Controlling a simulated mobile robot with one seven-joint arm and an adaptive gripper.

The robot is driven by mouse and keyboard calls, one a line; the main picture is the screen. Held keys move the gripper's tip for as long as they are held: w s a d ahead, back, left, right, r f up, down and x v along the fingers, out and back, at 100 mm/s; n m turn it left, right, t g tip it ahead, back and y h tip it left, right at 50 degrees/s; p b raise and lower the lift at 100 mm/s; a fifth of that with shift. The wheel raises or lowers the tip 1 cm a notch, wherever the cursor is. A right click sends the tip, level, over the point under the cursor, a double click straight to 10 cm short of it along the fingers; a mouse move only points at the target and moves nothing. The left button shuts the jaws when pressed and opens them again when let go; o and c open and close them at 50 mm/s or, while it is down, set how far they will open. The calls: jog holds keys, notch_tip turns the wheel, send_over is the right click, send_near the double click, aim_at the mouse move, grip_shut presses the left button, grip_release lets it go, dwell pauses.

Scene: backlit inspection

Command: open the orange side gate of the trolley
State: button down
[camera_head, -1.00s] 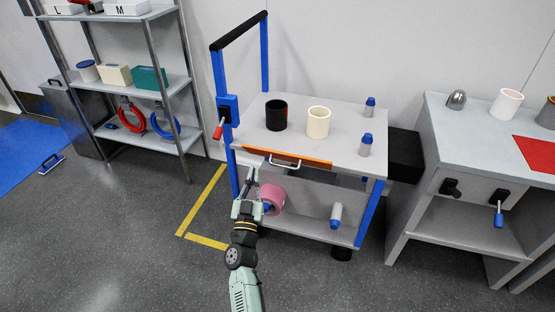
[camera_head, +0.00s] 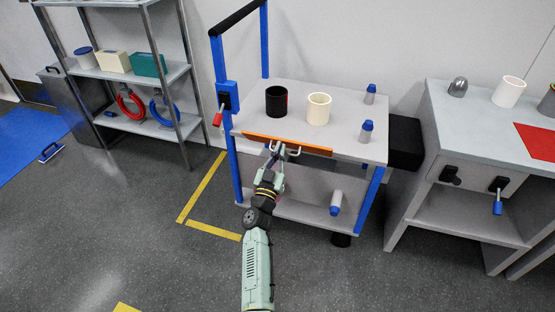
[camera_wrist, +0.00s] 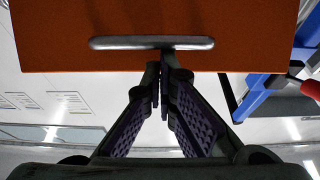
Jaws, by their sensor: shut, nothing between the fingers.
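The trolley (camera_head: 353,152) is grey with blue posts. Its orange side gate (camera_head: 308,148) lies along the near edge of the top shelf and looks closed. A pale bar handle (camera_head: 296,153) is on the gate's outer face. In the wrist view the orange gate (camera_wrist: 60,22) fills the top, with the handle (camera_wrist: 120,43) across it. My gripper (camera_head: 277,148) is at the handle; its fingertips (camera_wrist: 160,68) are together, just below the bar. Nothing shows between the fingers. I cannot tell whether they touch the handle.
A black cup (camera_head: 276,101) and a cream cup (camera_head: 318,109) stand on the trolley top, with blue-capped objects (camera_head: 366,132) at the right. A red-handled lever (camera_head: 218,117) is on the left post. A workbench (camera_head: 425,185) stands right. The floor in front is clear.

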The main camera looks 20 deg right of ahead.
jog(key=shift+f, duration=0.1)
dwell(0.3)
jog(key=shift+f+b, duration=0.3)
jog(key=shift+b, duration=0.75)
jog(key=shift+s+t+b, duration=0.1)
jog(key=shift+t+b, duration=0.2)
jog(key=shift+b, duration=0.15)
jog(key=shift+a+f+h+b, duration=0.1)
jog(key=shift+f+h+b, duration=0.15)
jog(key=shift+b, duration=0.75)
